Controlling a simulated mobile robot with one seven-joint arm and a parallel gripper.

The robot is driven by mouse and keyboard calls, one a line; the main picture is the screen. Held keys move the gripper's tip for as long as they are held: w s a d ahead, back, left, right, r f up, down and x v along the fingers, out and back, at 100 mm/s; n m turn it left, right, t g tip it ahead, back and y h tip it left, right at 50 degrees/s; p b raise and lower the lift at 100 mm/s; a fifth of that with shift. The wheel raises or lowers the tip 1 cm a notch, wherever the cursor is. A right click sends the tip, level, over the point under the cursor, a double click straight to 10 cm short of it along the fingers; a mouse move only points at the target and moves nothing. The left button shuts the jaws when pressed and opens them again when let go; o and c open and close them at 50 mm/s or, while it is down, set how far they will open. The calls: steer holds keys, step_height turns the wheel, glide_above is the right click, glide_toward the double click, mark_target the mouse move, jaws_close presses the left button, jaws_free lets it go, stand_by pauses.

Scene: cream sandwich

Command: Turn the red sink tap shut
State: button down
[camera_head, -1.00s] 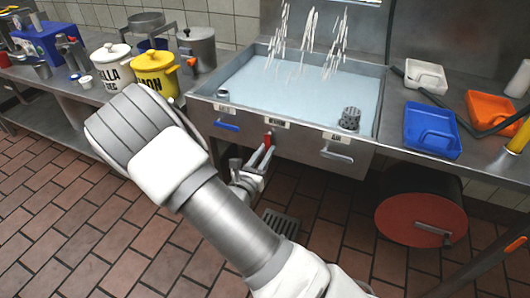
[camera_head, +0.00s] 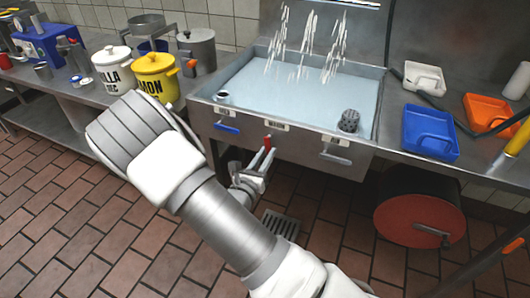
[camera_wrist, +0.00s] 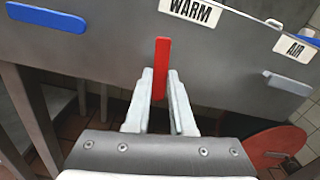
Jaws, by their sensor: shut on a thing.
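The red tap handle (camera_wrist: 161,60) stands roughly upright on the sink's metal front, just below the WARM label. In the head view it is a small red bar (camera_head: 267,140) under the middle label. My gripper (camera_wrist: 161,78) is shut on it, with one finger on each side of its lower part. The gripper also shows in the head view (camera_head: 265,157) at the sink front. The sink (camera_head: 208,101) is full of pale blue water, and several white streams fall into it from above.
A blue handle (camera_head: 227,128) sits left of the tap and a grey AIR handle (camera_head: 335,158) to its right. Pots (camera_head: 155,72) stand on the left counter, and trays (camera_head: 431,132) on the right. A red-faced drum (camera_head: 420,222) is below right.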

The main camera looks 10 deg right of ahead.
steer(key=n+p, duration=0.2)
steer(key=p, duration=0.1)
steer(key=d+r+n+p, duration=0.1)
steer(key=n+p, duration=0.1)
steer(key=shift+s, duration=0.4)
steer(key=n+p, duration=0.2)
steer(key=p, duration=0.1)
steer(key=n+p, duration=0.1)
steer(key=shift+s+d+r+n, duration=0.25)
steer(key=shift+d+r+n, duration=0.05)
steer(key=shift+n, duration=0.1)
steer(key=n+p, duration=0.3)
steer(key=r+n+p, duration=0.1)
steer(key=n+p, duration=0.1)
steer(key=shift+s+d+r, duration=0.1)
steer(key=shift+s+d, duration=0.15)
steer(key=shift+d, duration=0.1)
steer(key=shift+r+n+p, duration=0.2)
steer(key=shift+n+p, duration=0.3)
steer(key=shift+n, duration=0.25)
steer(key=shift+r+n+p, duration=0.15)
steer(key=shift+n+p, duration=0.3)
steer(key=shift+n, duration=0.3)
steer(key=c, duration=0.8)
jaws_free()
steer(key=shift+o, duration=0.2)
steer(key=shift+s, duration=0.1)
